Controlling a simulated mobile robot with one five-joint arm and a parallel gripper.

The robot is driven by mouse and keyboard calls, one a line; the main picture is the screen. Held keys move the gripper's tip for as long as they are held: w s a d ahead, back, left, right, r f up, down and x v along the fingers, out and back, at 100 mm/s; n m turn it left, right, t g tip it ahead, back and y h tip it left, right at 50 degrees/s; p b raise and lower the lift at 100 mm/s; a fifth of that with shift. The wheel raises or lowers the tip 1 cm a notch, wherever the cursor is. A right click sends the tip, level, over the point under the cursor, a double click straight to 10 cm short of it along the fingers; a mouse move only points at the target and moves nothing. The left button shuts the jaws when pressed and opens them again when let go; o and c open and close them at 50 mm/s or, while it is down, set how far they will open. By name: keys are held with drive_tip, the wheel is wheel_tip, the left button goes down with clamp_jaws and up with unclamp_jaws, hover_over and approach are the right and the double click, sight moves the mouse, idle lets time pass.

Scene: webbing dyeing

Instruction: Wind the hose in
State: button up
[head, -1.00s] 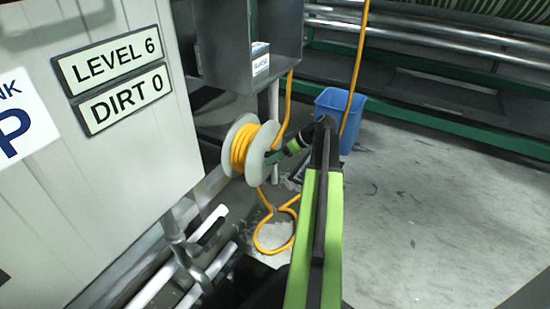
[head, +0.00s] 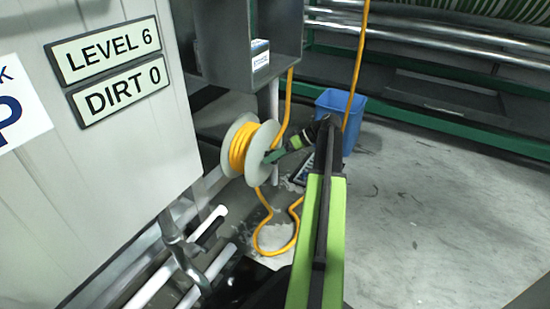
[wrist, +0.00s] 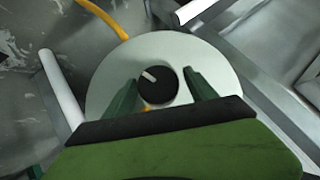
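The hose reel has pale round flanges (head: 236,128) with yellow hose (head: 240,150) wound on its drum. It hangs beside the grey housing. Some hose lies slack below it in a loop (head: 258,240) on the floor. My gripper (head: 270,157) is at the reel's near flange. In the wrist view my gripper (wrist: 160,76) has its green fingers on both sides of a black round knob (wrist: 157,88) with a white mark, at the middle of the flange (wrist: 215,75). The drum's wound side is mostly hidden behind the flange there.
A blue bin (head: 335,103) stands behind my arm. A white panel with LEVEL 6 and DIRT 0 signs (head: 122,92) fills the left. White pipes (head: 150,285) run low at left. A yellow line (head: 357,70) hangs from above. Floor at right is clear.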

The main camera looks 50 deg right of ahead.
drive_tip(key=shift+d, duration=0.1)
drive_tip(key=p+v, duration=1)
drive_tip(key=v, duration=0.7)
drive_tip(key=shift+s, duration=0.25)
